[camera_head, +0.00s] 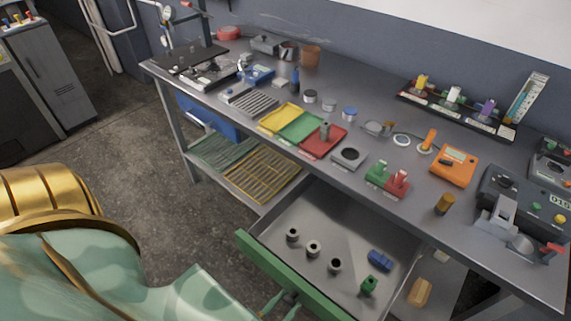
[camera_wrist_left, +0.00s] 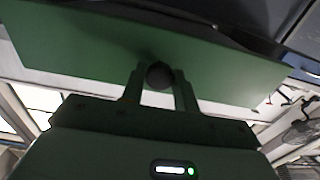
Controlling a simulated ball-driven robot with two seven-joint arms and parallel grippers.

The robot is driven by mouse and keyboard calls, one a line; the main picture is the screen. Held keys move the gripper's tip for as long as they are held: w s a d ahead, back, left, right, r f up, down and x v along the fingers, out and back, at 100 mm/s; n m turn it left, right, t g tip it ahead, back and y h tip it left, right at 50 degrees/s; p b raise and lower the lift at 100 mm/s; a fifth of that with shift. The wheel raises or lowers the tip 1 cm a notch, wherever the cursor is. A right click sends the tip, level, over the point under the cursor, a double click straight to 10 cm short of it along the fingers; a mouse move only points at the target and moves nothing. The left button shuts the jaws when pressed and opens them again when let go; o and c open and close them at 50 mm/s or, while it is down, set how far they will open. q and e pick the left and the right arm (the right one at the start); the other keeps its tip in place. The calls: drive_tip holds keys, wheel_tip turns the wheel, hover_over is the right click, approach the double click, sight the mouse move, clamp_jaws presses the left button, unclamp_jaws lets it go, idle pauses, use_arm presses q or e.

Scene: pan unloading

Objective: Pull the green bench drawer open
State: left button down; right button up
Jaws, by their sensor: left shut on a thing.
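The green bench drawer (camera_head: 262,261) stands pulled out from under the bench in the head view, its grey inside showing. Its green front also fills the upper part of the left wrist view (camera_wrist_left: 90,50). My left gripper (camera_head: 287,301) is at the drawer front, low in the head view and partly cut off. In the left wrist view, my left gripper (camera_wrist_left: 160,85) has its two fingers shut around a dark round knob (camera_wrist_left: 159,75) on the green front. My right gripper is out of view.
In the drawer lie several dark-rimmed round parts (camera_head: 313,248), a blue piece (camera_head: 380,260) and a green piece (camera_head: 369,286). The grey bench top (camera_head: 330,180) above carries colored trays, blocks and devices. A blue drawer (camera_head: 208,118) and a yellow rack (camera_head: 262,175) are further left.

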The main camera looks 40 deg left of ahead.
use_arm(q)
drive_tip(key=c, duration=1.1)
unclamp_jaws()
drive_tip(key=s, duration=1.1)
drive_tip(key=s+b, duration=0.1)
drive_tip(key=s, duration=0.4)
drive_tip(key=shift+s+a, duration=0.2)
drive_tip(key=shift+a, duration=0.05)
